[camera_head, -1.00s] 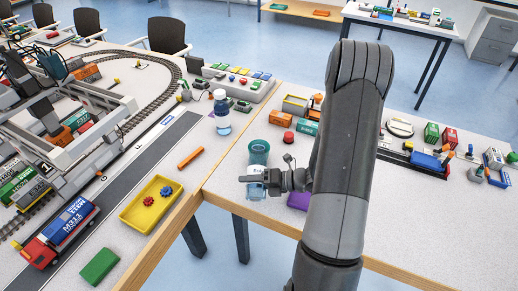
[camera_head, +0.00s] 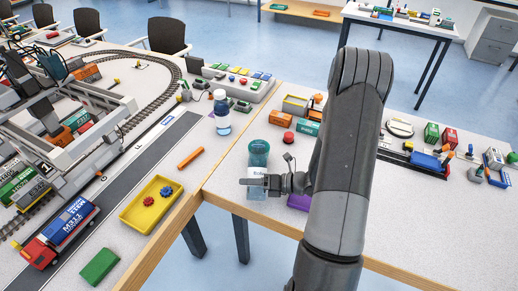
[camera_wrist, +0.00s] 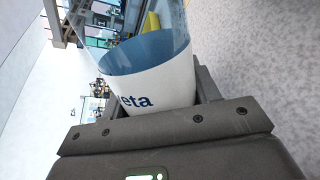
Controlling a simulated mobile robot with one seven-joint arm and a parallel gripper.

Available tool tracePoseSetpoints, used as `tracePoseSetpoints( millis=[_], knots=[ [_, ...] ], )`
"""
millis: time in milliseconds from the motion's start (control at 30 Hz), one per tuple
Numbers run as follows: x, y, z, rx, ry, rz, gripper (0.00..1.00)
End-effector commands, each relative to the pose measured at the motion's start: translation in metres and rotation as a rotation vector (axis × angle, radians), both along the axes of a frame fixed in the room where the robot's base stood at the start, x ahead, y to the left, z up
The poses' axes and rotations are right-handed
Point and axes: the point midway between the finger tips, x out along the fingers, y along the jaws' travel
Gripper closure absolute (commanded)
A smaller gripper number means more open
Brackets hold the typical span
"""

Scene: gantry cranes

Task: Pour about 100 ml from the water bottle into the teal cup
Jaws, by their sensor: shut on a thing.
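The teal cup (camera_head: 259,148) stands near the left edge of the right-hand table, its rim just above my gripper in the head view. My gripper (camera_head: 262,183) is low over this table and shut on a clear bottle. In the wrist view the bottle (camera_wrist: 160,92) fills the jaws; its white label shows the letters "eta", and its ends are cut off or hidden. In the head view my fingers hide most of it, and I cannot tell its gap to the cup or its exact tilt.
A yellow tray (camera_head: 135,222) with red and blue pieces, an orange block (camera_head: 190,158) and a toy truck (camera_head: 62,234) lie on the left table. A purple block (camera_head: 299,202) and small containers (camera_head: 282,118) are near my arm. The right table's front edge is close.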

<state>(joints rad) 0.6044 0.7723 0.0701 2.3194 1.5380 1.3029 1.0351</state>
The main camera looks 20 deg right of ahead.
Motion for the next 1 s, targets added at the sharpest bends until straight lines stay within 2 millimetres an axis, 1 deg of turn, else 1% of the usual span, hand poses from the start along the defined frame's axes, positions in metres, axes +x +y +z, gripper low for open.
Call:
tracePoseSetpoints(
  millis=[67,400,1000],
  knots=[
    [0.003,-0.001,-0.005,-0.018,-0.047,-0.002,0.74],
    [0.022,-0.009,0.002,-0.129,-0.318,-0.001,0.74],
    [0.032,-0.013,0.003,-0.304,-0.742,-0.001,0.74]
  ],
)
